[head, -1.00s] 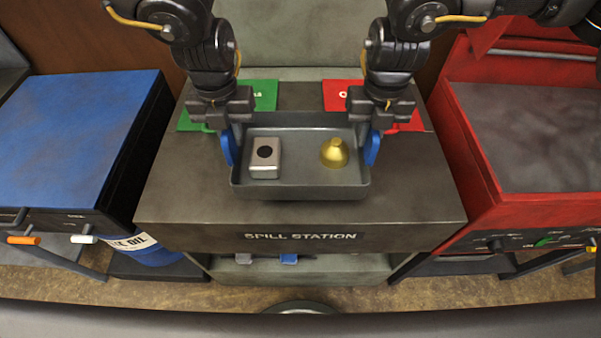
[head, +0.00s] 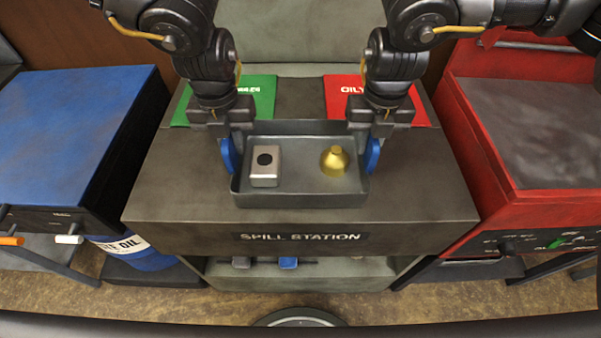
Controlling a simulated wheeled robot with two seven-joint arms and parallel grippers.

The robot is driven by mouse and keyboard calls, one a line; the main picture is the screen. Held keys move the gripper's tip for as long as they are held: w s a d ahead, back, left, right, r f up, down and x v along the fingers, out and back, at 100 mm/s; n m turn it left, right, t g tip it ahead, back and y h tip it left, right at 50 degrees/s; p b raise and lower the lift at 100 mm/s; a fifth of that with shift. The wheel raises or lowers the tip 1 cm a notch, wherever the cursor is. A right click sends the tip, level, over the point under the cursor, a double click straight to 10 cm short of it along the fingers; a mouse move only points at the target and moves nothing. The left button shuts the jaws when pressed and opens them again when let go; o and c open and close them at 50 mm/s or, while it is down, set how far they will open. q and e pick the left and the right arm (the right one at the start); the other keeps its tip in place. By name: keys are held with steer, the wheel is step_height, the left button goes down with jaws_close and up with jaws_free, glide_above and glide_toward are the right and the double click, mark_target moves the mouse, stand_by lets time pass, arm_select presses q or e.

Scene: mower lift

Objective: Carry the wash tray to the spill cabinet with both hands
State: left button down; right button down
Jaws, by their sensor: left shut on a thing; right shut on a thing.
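The grey wash tray (head: 300,200) is level in the middle of the head view, over the top of the spill cabinet (head: 180,190), whose front reads "SPILL STATION". A silver block with a black dot (head: 265,168) lies in its left part and a gold cone-shaped piece (head: 334,161) in its right part. My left gripper (head: 230,150) is shut on the tray's left end, by a blue handle. My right gripper (head: 372,150) is shut on the right end, by the other blue handle. I cannot tell whether the tray touches the cabinet top.
A green mat (head: 255,92) and a red mat (head: 345,92) lie at the back of the cabinet top. A blue cabinet (head: 70,115) stands left, with a blue oil drum (head: 135,255) below. A red cart (head: 540,130) stands right. The cabinet top is bare beside the tray.

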arm_select(q)
steer(key=c, duration=1.7)
jaws_free()
steer(key=shift+a+f, duration=0.1)
steer(key=shift+a, duration=0.05)
arm_select(e)
steer(key=c, duration=1.7)
jaws_free()
steer(key=shift+d+f, duration=0.1)
steer(key=shift+d, duration=0.05)
arm_select(q)
steer(key=o, duration=0.3)
arm_select(e)
steer(key=o, duration=0.3)
arm_select(q)
steer(key=shift+r, duration=0.2)
step_height(320, 180, up, 12)
steer(key=shift+f, duration=0.15)
arm_select(e)
step_height(320, 180, up, 12)
steer(key=shift+r, duration=0.1)
